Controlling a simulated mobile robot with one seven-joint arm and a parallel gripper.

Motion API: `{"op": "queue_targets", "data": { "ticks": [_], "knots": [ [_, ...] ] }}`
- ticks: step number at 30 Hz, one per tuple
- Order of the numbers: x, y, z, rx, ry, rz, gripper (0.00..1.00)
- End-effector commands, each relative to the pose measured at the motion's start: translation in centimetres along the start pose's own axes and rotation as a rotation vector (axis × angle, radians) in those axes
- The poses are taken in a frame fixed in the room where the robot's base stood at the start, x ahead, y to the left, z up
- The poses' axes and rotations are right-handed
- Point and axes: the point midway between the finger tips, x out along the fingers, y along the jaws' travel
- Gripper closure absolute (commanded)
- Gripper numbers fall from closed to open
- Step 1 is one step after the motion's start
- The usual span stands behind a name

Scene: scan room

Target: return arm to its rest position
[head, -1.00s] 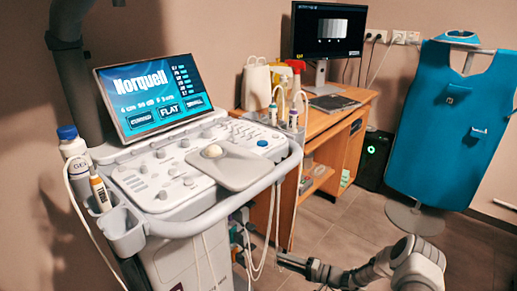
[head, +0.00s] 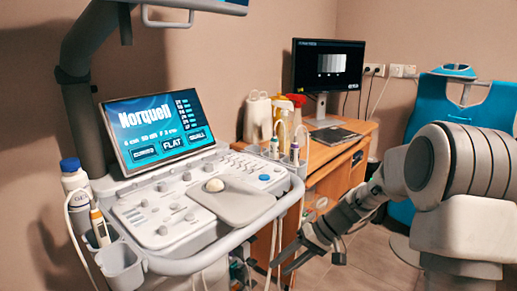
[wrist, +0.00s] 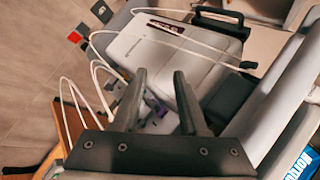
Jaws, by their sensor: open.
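My gripper (head: 282,258) is at the lower middle of the head view, low beside the right front of the ultrasound cart (head: 185,215). My grey arm (head: 350,210) runs from it up to the right, with bulky links at the right edge. In the wrist view my gripper (wrist: 158,95) shows two dark fingers spread apart with nothing held between them. Beyond them are the pale side of the cart (wrist: 165,55) and looped white cables (wrist: 95,65). In the head view the fingertips are dark and small, so their distance from the cables is unclear.
The cart's screen (head: 157,127) and probes (head: 284,145) are at left and centre. A wooden desk (head: 340,160) with a monitor (head: 327,66) stands behind. A blue apron (head: 430,105) hangs at right, partly behind my arm. Some tiled floor (head: 365,262) shows bare.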

Motion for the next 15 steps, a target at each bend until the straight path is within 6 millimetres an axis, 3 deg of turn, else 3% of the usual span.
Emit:
{"op": "queue_targets", "data": {
  "ticks": [6, 15],
  "knots": [
    [-4.0, -3.3, 3.9, -0.031, 0.009, 0.183, 0.57],
    [-8.8, -6.3, 9.8, -0.052, 0.079, 0.408, 0.57]
  ]
}}
